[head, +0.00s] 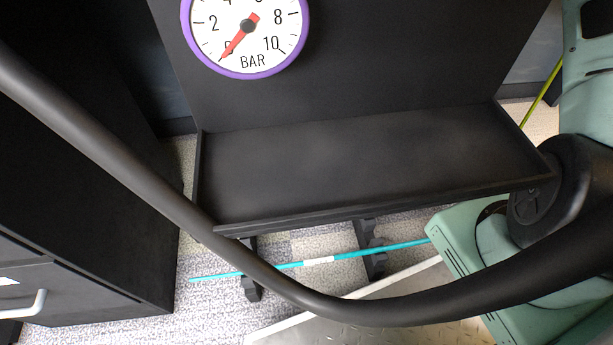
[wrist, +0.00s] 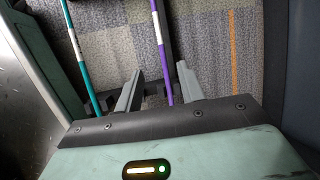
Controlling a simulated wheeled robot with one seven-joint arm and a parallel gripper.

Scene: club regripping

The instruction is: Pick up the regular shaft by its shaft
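Which shaft is the regular one is not marked in the frames. In the wrist view my gripper (wrist: 157,82) is open, its two grey fingers apart. A purple shaft (wrist: 160,45) with a white band runs up the picture between the fingers; I see no finger touching it, and its lower part is hidden behind the gripper body. A teal shaft (wrist: 76,45) with a white band lies left of the fingers. A thin orange line, perhaps another shaft (wrist: 232,50), is at the right. In the head view a teal shaft (head: 353,254) crosses dark brackets under the shelf. My fingers are not visible there.
A black shelf tray (head: 350,165) with a raised rim stands ahead, below a purple-rimmed pressure gauge (head: 247,30). A black cabinet (head: 80,200) stands at left. A yellow-green rod (head: 541,92) shows at right. A metal tread plate (head: 400,312) lies on the carpet.

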